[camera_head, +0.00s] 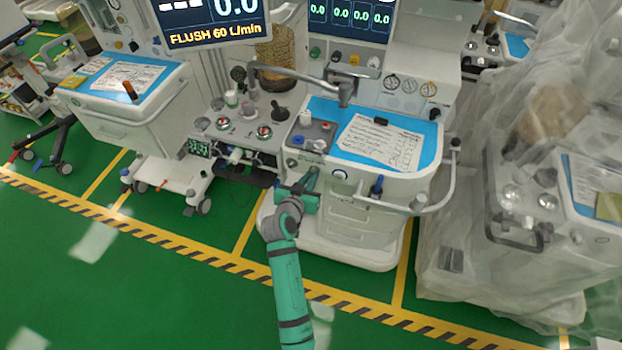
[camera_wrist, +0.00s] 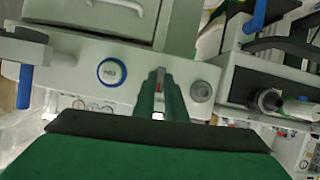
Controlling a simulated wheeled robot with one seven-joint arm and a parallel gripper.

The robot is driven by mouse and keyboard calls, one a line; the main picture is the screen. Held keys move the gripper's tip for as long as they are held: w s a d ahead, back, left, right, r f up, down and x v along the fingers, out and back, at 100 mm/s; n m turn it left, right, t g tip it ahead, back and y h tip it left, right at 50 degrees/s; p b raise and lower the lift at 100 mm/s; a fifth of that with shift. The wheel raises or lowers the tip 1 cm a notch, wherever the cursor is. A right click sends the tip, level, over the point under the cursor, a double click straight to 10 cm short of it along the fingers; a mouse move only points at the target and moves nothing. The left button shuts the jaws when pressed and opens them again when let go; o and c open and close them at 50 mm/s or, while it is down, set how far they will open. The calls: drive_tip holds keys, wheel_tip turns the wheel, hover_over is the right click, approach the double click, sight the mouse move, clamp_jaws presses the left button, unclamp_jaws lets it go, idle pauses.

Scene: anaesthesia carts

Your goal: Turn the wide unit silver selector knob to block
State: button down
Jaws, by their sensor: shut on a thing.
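The wide unit (camera_head: 372,183) is the white cart in the middle with a blue work top. My gripper (camera_head: 311,180) is at its front panel, left of a blue-ringed round button (camera_head: 340,174). In the wrist view the panel appears upside down, with the button (camera_wrist: 112,71) left of my gripper (camera_wrist: 161,86) and a round grey fitting (camera_wrist: 201,91) right of it. My fingers are close together on the panel, shut on what looks like the silver selector knob. The fingers hide most of the knob, and its setting cannot be read.
A narrower section with knobs (camera_head: 264,132) adjoins on the left. A plastic-covered cart (camera_head: 540,235) stands close on the right. The green floor (camera_head: 150,285) in front is open.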

drive_tip(key=shift+a+f+n+g+h, duration=0.15)
drive_tip(key=shift+n+h, duration=0.75)
drive_tip(key=shift+n, duration=0.45)
drive_tip(key=shift+a+f+n+g+h, duration=0.15)
drive_tip(key=shift+n+h, duration=0.75)
drive_tip(key=shift+n, duration=0.45)
drive_tip(key=shift+d, duration=0.1)
drive_tip(key=c, duration=1.8)
unclamp_jaws()
drive_tip(key=shift+r, duration=0.1)
drive_tip(key=v, duration=1)
drive_tip(key=shift+s+a, duration=0.25)
drive_tip(key=shift+a, duration=0.1)
